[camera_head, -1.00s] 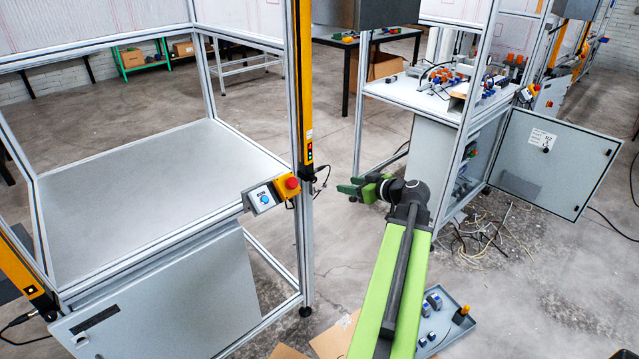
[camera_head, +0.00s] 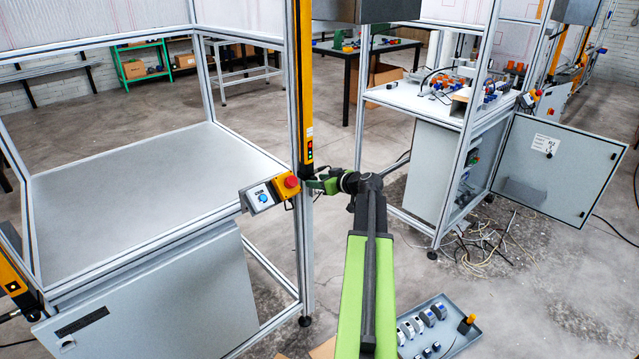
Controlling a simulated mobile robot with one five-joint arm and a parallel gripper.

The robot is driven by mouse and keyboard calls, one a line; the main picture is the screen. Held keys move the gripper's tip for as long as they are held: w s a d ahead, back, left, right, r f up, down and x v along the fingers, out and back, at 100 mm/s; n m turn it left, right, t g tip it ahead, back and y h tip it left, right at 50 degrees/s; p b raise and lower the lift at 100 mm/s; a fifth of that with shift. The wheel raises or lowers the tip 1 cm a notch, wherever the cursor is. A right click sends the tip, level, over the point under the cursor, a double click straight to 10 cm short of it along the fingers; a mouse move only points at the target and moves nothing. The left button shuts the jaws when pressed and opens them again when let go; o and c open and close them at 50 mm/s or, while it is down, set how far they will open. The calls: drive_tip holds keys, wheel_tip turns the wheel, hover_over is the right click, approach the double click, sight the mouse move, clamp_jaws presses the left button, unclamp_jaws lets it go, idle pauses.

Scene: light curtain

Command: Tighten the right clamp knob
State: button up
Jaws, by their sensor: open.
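The right yellow light-curtain bar (camera_head: 307,80) is mounted on the right front post of the aluminium frame. Its black lower end stops just above my gripper (camera_head: 314,184). My gripper's green fingers are open and point left, right at the post, level with the bar's lower end. I cannot tell whether they touch anything. I cannot make out the right clamp knob; it is too small or hidden around the fingers. The left light-curtain bar (camera_head: 12,282) shows at the lower left edge.
A control box with a red emergency button (camera_head: 291,181) and a blue button box (camera_head: 261,197) sit close left of my gripper. A grey worktop (camera_head: 150,185) lies inside the frame. A grey tray of parts (camera_head: 437,325) lies on the floor, near my arm. Loose cables lie at right.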

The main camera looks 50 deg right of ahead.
clamp_jaws()
drive_tip(key=shift+d, duration=0.1)
idle(0.3)
